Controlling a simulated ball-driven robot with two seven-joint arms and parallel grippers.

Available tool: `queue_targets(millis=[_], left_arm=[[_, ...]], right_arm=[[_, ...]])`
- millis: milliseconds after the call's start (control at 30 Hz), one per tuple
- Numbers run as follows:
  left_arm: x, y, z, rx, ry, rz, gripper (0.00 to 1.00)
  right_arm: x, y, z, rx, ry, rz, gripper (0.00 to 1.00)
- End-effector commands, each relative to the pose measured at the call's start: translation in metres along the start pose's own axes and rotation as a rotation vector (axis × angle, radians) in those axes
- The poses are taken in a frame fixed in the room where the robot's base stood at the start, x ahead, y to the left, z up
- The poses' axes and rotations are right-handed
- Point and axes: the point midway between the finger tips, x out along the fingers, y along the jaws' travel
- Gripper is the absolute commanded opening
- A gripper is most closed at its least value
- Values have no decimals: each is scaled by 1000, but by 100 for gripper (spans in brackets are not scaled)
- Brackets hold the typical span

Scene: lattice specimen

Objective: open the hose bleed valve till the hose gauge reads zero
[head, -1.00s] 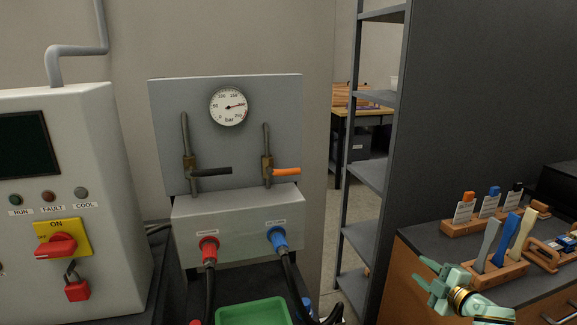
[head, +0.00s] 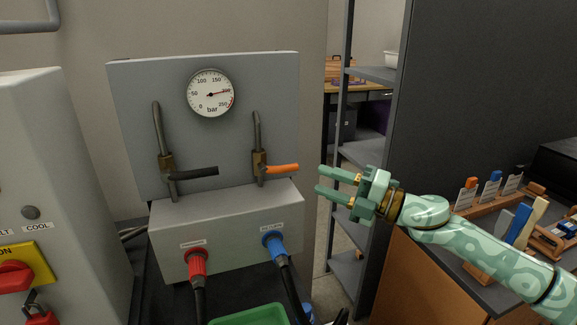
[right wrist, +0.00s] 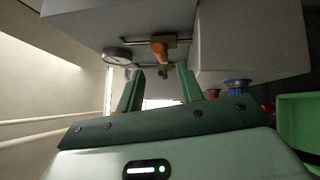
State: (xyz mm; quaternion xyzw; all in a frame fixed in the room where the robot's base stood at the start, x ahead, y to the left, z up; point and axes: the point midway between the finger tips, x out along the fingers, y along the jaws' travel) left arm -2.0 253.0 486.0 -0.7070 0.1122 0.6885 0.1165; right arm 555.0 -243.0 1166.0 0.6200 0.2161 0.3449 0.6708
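The hose gauge (head: 210,93) is a round white dial on the grey panel, its needle pointing right near 200 bar. Below it are a valve with a black lever (head: 194,173) and a valve with an orange lever (head: 281,168); both levers point right. My right gripper (head: 320,180) is open and empty, just right of the orange lever and apart from it. In the right wrist view the orange lever (right wrist: 159,50) shows end-on beyond the open fingers (right wrist: 160,85). The gauge (right wrist: 117,56) is left of it. My left gripper is not in view.
A red hose coupling (head: 197,262) and a blue one (head: 274,243) stick out of the grey box (head: 225,222) below the valves. A green tray (head: 250,316) lies underneath. A grey shelf rack (head: 370,150) stands behind my right arm, and a tool bench is at right.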

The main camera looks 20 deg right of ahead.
Motion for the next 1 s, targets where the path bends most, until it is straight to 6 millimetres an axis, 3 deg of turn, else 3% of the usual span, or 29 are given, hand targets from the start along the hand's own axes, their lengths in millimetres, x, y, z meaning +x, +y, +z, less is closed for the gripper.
queue_targets(millis=[100, 333, 500, 800, 933, 1000], left_arm=[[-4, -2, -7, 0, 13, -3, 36], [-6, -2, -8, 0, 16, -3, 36], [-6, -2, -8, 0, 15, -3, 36], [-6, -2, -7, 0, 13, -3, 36], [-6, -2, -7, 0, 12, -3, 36], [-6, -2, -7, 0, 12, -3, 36]], right_arm=[[32, 4, 0, -2, 2, 5, 37], [76, 1, 0, 0, 1, 2, 37], [90, 0, 0, 0, -1, 0, 37], [92, 0, 0, 1, -1, -1, 37], [92, 0, 0, 1, -1, -1, 1], [92, 0, 0, 1, -1, -1, 0]])
